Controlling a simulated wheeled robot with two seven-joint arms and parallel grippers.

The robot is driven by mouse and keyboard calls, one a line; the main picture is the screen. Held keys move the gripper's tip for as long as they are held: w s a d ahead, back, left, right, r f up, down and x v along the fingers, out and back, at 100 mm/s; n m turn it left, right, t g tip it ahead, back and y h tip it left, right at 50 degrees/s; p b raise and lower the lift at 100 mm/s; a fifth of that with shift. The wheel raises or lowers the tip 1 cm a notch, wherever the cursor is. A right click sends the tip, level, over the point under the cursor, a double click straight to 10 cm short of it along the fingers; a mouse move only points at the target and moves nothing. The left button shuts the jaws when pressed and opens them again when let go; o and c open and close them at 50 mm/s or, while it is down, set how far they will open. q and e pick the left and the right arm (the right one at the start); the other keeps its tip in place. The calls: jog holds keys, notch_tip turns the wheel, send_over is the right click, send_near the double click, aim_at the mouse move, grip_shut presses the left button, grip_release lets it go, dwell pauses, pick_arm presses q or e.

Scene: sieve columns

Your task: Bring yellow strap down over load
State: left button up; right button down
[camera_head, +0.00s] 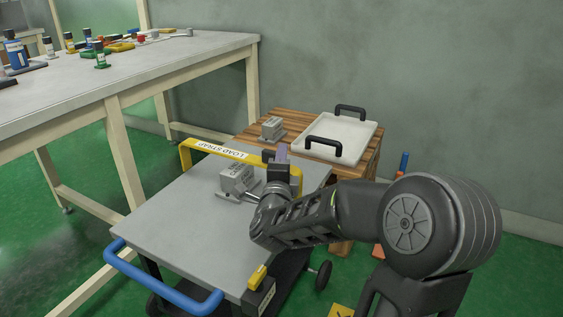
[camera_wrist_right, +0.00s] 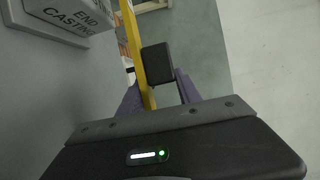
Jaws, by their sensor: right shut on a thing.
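The yellow strap (camera_head: 221,151), a rigid bar lettered LOAD STRAP, stands raised over the cart top, with bent-down ends. It also shows in the right wrist view (camera_wrist_right: 133,42), running between my purple fingers. A black block (camera_wrist_right: 157,64) sits against it at the fingertips. My right gripper (camera_head: 282,153) is shut on the strap near its right end; the exact contact is partly hidden. The load, a grey casting (camera_head: 236,178), sits on the cart behind my wrist's left side. Its END CASTING label (camera_wrist_right: 75,14) shows in the right wrist view. My left gripper is not in view.
The grey cart top (camera_head: 180,222) has a blue handle (camera_head: 160,277) and a yellow-topped black latch (camera_head: 258,285) at the front. A wooden table (camera_head: 262,130) behind holds a white tray (camera_head: 345,135) and another grey casting (camera_head: 271,128). A long workbench (camera_head: 130,72) stands left.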

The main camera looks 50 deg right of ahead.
jog(key=c, duration=1)
grip_release()
jog(key=v, duration=0.8)
jog(key=shift+d, duration=0.1)
